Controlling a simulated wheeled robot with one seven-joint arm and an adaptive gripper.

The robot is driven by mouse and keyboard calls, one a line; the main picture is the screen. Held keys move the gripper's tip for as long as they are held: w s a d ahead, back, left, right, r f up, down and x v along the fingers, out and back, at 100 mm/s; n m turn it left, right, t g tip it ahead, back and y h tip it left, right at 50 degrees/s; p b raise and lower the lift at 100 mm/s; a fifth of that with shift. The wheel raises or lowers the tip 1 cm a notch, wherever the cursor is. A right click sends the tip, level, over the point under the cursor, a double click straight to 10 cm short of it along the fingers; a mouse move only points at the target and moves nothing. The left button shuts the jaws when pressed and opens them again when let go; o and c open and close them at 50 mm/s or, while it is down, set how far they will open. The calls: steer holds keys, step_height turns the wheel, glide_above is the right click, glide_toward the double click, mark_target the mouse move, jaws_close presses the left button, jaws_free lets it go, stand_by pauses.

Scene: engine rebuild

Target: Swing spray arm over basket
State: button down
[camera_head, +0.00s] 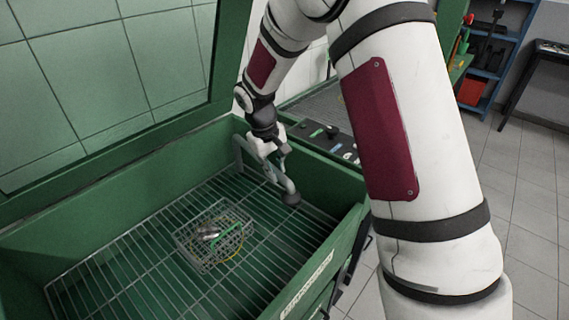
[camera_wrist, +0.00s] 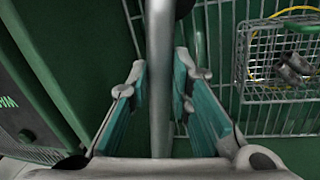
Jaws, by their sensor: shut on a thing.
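The spray arm (camera_head: 281,181) is a grey metal tube at the right back of the green washer tank, with a dark round nozzle at its end. The nozzle hangs over the rack to the right of the basket. My gripper (camera_head: 269,152) is shut on the tube. In the wrist view the tube (camera_wrist: 160,75) runs between the teal finger pads of my gripper (camera_wrist: 160,110). The wire basket (camera_head: 216,236) sits on the rack with metal parts in it; in the wrist view it (camera_wrist: 243,60) is at the upper right.
The wire rack (camera_head: 120,262) spans the green tank (camera_head: 345,222), and much of it is bare. The open lid (camera_head: 90,75) stands at the back left. A blue shelf (camera_head: 487,62) and a dark table (camera_head: 540,60) are at the far right.

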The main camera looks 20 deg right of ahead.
steer(key=w+a+m+g+b, duration=0.1)
steer(key=a+m+b, duration=0.2)
steer(key=a+m, duration=0.5)
steer(key=shift+w+a+m+g, duration=0.3)
steer(key=shift+w+a, duration=0.05)
steer(key=shift+a, duration=4.4)
steer(key=c, duration=1.4)
jaws_free()
steer(key=shift+c, duration=0.2)
